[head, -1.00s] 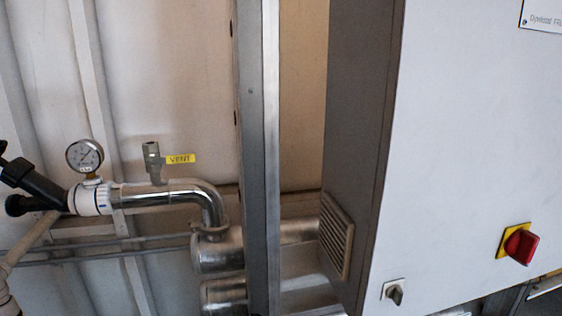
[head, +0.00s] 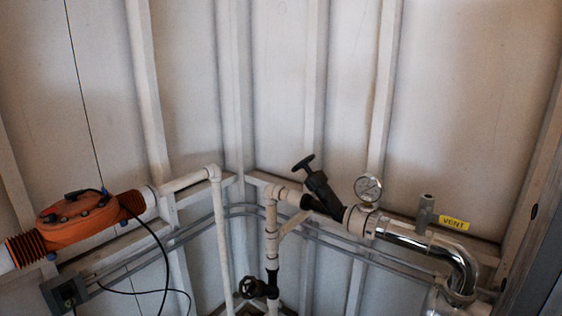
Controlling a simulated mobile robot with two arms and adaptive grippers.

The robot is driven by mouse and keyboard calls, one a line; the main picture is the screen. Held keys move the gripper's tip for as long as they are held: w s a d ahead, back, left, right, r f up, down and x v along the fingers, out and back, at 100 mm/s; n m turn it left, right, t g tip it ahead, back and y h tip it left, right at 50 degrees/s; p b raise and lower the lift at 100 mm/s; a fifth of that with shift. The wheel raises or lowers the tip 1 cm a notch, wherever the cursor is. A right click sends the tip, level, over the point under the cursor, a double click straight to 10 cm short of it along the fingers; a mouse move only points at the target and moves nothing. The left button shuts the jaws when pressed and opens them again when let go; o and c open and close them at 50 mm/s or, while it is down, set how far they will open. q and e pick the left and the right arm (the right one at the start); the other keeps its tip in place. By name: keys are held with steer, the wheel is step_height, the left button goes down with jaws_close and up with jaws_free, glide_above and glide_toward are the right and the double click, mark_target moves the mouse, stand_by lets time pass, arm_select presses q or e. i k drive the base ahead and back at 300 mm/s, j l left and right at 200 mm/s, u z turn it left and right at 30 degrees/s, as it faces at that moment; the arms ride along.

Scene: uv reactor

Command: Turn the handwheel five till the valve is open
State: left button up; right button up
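Two black handwheel valves are in the head view. One handwheel (head: 303,163) sits on top of a slanted black valve body (head: 323,192) in the pipe run left of the gauge. Another black handwheel (head: 247,288) is on the vertical pipe low in the middle, near the bottom edge. I cannot tell which one is handwheel five, as no number is readable. I cannot tell whether either valve is open. Neither of my grippers is in view.
A pressure gauge (head: 368,188) and a small valve with a yellow VENT tag (head: 453,222) stand by the chrome bend (head: 465,270). An orange device (head: 82,218) with a black cable is on the left pipe. Ribbed white walls (head: 190,80) meet behind in a corner.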

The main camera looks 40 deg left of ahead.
mark_target(304, 164)
steer(key=u, duration=1.1)
